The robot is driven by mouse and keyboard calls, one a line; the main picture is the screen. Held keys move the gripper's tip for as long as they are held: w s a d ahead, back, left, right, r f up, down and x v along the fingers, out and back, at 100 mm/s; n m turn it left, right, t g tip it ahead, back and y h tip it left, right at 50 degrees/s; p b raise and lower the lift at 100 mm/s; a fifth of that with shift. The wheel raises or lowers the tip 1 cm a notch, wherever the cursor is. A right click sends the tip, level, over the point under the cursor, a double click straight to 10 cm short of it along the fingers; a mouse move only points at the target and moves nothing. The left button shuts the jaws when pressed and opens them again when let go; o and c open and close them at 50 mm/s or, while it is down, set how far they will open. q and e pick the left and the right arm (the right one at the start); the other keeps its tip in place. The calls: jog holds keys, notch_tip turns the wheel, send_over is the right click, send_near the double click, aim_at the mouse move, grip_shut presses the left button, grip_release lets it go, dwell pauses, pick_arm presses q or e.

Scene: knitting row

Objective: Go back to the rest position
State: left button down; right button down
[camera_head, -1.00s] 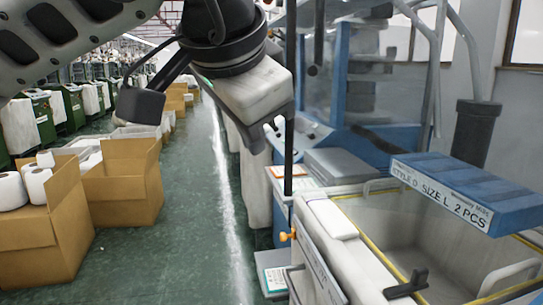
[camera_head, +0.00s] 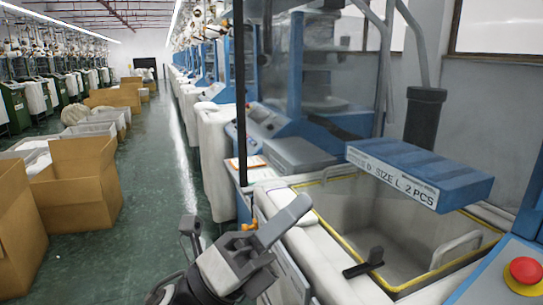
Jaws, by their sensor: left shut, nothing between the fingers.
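My left gripper (camera_head: 288,218) is low in the middle of the head view, in front of the knitting machine's near edge. Its grey fingers point up and to the right, and it is shut and empty. Its dark wrist and part of my arm show at the bottom edge. My right gripper is not in view.
A grey bin (camera_head: 345,212) with a yellow rim is at the right, with a blue labelled block (camera_head: 420,176) above it. A red button (camera_head: 524,270) is at the lower right. Cardboard boxes (camera_head: 80,185) line the left. The green aisle floor (camera_head: 150,190) between is clear.

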pick_arm(q)
jog(key=w+a+f+n+t+y, duration=0.1)
jog(key=a+f+n+t+y, duration=0.35)
jog(key=f+n+y, duration=0.65)
jog(key=w+a+f+n+t+y, duration=0.2)
jog(key=a+f+n+t+y, duration=0.3)
jog(key=f+n, duration=1.05)
jog(key=s+a+f+n+g+y, duration=0.2)
jog(key=s+a+f+n+g, duration=0.1)
jog(key=s+f+n, duration=0.3)
jog(key=s+a+f+n+g+y, duration=0.3)
jog(key=s+a+f+n+g, duration=0.1)
jog(key=s+f+n, duration=0.2)
notch_tip(320, 180, down, 2)
jog(key=shift+s+f, duration=0.1)
jog(key=shift+s, duration=0.4)
